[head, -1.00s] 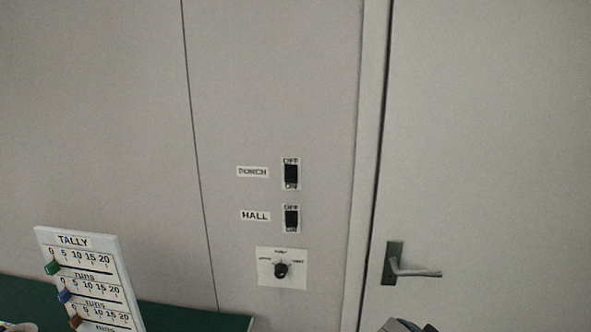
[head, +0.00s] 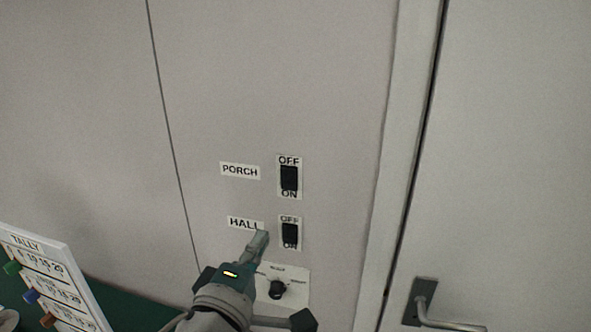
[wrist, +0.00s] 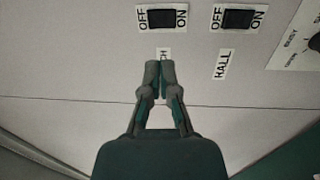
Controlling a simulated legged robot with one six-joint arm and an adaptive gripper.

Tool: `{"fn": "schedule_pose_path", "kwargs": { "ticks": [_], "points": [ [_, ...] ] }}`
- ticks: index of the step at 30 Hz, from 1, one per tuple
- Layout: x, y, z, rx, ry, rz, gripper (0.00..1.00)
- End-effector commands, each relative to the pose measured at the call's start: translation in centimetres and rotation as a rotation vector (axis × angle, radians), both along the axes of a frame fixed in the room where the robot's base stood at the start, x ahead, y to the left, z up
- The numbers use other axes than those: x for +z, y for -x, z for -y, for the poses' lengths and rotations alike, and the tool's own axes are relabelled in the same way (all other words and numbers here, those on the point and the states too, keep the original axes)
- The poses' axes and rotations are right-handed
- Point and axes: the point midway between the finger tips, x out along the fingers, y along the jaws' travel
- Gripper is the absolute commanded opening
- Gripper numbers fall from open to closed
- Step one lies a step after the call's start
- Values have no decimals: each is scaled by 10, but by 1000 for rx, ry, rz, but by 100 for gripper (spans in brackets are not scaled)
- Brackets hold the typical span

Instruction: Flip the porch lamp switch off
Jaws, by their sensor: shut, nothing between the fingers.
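The porch lamp switch (head: 289,178) is a black rocker on a white plate, with OFF above and ON below, beside the PORCH label (head: 240,171). I cannot tell which way its rocker is tipped. In the wrist view the porch switch (wrist: 161,18) appears turned sideways, just beyond my fingertips. My gripper (head: 262,238) is shut and empty. In the head view its tips overlap the area by the HALL label, below and left of the porch switch. In the wrist view the closed fingertips (wrist: 159,68) partly hide the PORCH label. No contact with the switch shows.
The hall switch (head: 290,233) sits directly below the porch switch, with its HALL label (head: 245,224). A dark knob (head: 277,289) is lower, partly behind my arm. A door handle (head: 424,301) is at right. A tally board (head: 40,272) stands at lower left. Wall above is clear.

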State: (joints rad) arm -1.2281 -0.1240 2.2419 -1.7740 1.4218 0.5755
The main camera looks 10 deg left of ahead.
Motion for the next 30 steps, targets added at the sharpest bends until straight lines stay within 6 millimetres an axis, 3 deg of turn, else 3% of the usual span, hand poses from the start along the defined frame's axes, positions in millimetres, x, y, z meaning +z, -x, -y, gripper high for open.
{"fn": "schedule_pose_path", "kwargs": {
  "ticks": [3, 15, 20, 30],
  "points": [
    [4, 6, -11, 31, 5, 29, 0],
    [5, 0, -9, 29, 4, 30, 0],
    [7, -21, -6, 26, 5, 29, 0],
    [14, -83, -3, 25, 4, 29, 0]
  ]
}}
